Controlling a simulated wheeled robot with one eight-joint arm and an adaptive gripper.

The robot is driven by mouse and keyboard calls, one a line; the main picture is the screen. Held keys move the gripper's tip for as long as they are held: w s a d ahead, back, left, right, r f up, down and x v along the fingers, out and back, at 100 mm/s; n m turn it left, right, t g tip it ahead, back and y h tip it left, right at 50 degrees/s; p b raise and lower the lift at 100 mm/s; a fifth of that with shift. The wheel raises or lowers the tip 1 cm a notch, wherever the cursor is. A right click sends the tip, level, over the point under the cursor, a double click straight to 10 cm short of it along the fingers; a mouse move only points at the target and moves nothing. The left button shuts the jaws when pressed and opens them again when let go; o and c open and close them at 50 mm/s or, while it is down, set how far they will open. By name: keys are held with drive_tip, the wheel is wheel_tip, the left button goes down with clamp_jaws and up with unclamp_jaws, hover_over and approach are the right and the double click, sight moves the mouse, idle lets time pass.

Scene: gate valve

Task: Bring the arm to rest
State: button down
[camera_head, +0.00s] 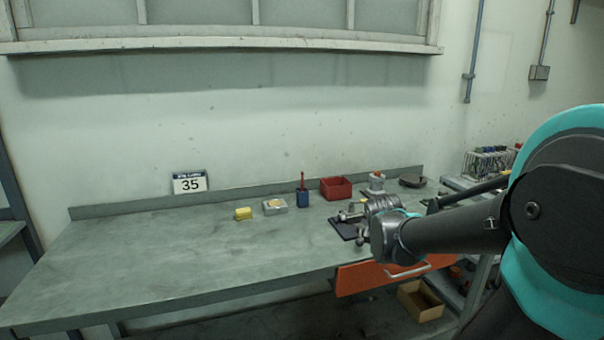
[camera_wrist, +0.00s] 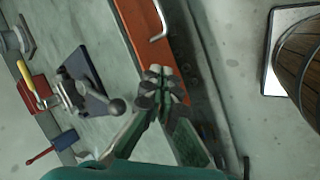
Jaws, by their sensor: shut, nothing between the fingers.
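My arm reaches in from the right in the head view, with its wrist over the front edge of the workbench (camera_head: 190,255). In the wrist view my gripper (camera_wrist: 162,85) is shut, its fingertips together and empty. It is beside the orange drawer front (camera_wrist: 148,38), apart from the bench items. The valve fixture (camera_wrist: 70,98), grey metal with a round-ended lever, is on a dark plate (camera_wrist: 88,72) to the left of the fingers. In the head view my wrist partly hides that fixture, and the dark plate (camera_head: 342,229) shows beside it. The fingers cannot be made out there.
On the bench stand a yellow block (camera_head: 243,214), a pale box (camera_head: 275,206), a blue holder (camera_head: 302,199) and a red bin (camera_head: 336,188). The orange drawer (camera_head: 365,278) has a metal handle. A cardboard box (camera_head: 420,301) is below. The left half of the bench is clear.

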drive_tip(key=s+a+f+m+g+y, duration=0.15)
drive_tip(key=s+a+f+m, duration=0.25)
drive_tip(key=s+f+m, duration=0.7)
drive_tip(key=w+d+r+n+t+y, duration=0.15)
drive_tip(key=w+d+r+n, duration=0.35)
drive_tip(key=w+r+n, duration=1)
drive_tip(key=w+d+r+n+t+y, duration=0.1)
drive_tip(key=w+d+r+n+t, duration=0.25)
drive_tip(key=w+r+n, duration=1.2)
drive_tip(key=f+n, duration=0.1)
drive_tip(key=f, duration=0.3)
drive_tip(key=f+n, duration=0.2)
drive_tip(key=f, duration=0.2)
drive_tip(key=f+n, duration=0.2)
drive_tip(key=f, duration=0.3)
drive_tip(key=shift+w+a, duration=0.4)
drive_tip(key=w, duration=0.3)
drive_tip(key=shift+a+f, duration=0.15)
drive_tip(key=shift+a, duration=0.2)
drive_tip(key=shift+w, duration=0.55)
